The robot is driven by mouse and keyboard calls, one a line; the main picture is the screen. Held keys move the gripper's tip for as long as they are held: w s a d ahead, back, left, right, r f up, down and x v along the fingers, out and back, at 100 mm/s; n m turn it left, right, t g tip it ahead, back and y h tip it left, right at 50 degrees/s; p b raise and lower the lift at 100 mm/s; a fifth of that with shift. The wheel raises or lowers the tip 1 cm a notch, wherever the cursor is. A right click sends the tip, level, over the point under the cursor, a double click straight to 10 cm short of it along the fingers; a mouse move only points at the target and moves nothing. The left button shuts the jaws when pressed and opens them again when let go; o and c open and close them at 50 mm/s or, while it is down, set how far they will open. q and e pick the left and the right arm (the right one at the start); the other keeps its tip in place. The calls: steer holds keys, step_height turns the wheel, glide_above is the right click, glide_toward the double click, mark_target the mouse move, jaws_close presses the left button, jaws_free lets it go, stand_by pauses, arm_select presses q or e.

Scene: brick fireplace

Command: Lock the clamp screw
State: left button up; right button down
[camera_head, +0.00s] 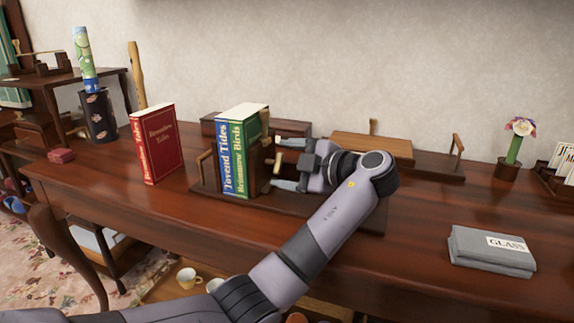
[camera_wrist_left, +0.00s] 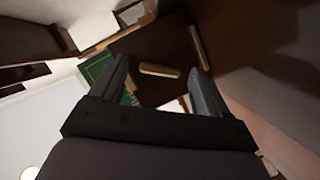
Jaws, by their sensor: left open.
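A wooden book clamp (camera_head: 208,187) stands on the desk with a blue book (camera_head: 227,160) and a green book (camera_head: 246,155) upright between its end boards. My left gripper (camera_head: 287,164) is just right of the clamp, its fingers apart and pointing at the clamp's right side. A small light wooden piece, apparently the clamp screw's handle (camera_head: 277,161), shows between the fingers. In the left wrist view a tan bar (camera_wrist_left: 160,70) lies between the open fingertips (camera_wrist_left: 160,66), against a dark board. I cannot tell whether the fingers touch it. My right gripper is not in view.
A red book (camera_head: 156,143) stands upright left of the clamp. A small red box (camera_head: 61,156) lies farther left. Wooden holders (camera_head: 372,147) stand behind my arm. A grey folded stack labelled GLASS (camera_head: 491,250) and a flower pot (camera_head: 507,168) are at right.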

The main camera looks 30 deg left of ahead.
arm_select(q)
steer(key=shift+a, duration=0.15)
steer(key=c, duration=1.1)
steer(key=shift+o, duration=0.2)
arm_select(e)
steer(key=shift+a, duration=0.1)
